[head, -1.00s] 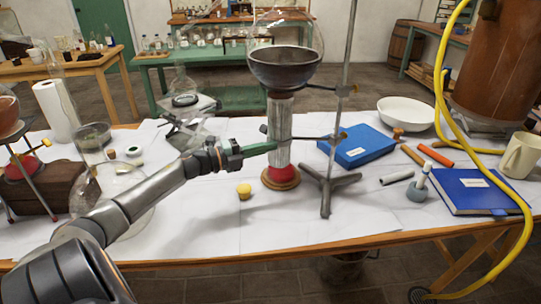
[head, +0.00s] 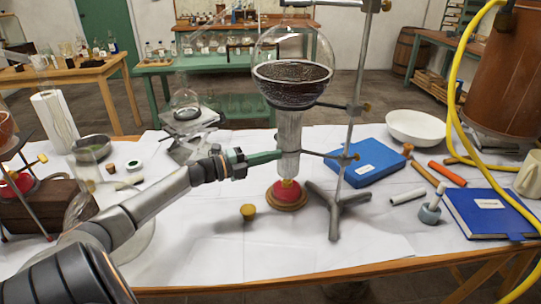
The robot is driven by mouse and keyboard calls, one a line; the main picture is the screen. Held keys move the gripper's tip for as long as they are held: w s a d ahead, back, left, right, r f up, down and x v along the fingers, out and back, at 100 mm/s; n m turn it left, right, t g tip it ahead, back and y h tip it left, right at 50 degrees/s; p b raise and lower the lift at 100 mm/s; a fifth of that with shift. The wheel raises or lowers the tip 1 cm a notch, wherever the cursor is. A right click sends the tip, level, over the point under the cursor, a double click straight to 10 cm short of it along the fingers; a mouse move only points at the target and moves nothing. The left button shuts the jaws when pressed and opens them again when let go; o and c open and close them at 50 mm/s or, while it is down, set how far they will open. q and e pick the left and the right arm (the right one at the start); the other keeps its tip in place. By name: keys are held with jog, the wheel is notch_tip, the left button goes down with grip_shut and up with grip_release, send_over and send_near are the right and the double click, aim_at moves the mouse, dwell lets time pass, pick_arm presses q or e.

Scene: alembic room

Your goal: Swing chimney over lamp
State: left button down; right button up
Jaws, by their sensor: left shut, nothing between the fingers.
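The chimney (head: 289,133) is a pale, upright glass tube held by a clamp arm (head: 325,154) from a metal stand (head: 336,205). The lamp (head: 287,195) has a red body on a round wooden base, with a small yellow part at its top. The chimney stands in line above the lamp, its lower end close to the lamp's top; I cannot tell if they touch. My left gripper (head: 279,156), with green fingers, is shut and empty, its tips at the chimney's left side. Contact is hard to tell. My right gripper is out of view.
A round flask (head: 292,88) with dark contents sits above the chimney. A yellow knob (head: 248,212) lies left of the lamp. A blue box (head: 366,163), white bowl (head: 416,127) and blue book (head: 490,213) stand to the right. The front centre cloth is clear.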

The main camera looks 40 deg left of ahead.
pick_arm(q)
jog(key=shift+w+a+r, duration=0.15)
jog(key=shift+a+r, duration=0.25)
jog(key=d+v, duration=0.1)
jog(key=v, duration=0.6)
jog(key=shift+s+a+f+p, duration=0.15)
jog(key=shift+s+f+p, duration=0.2)
jog(key=shift+s+f, duration=0.05)
jog(key=shift+f, duration=0.1)
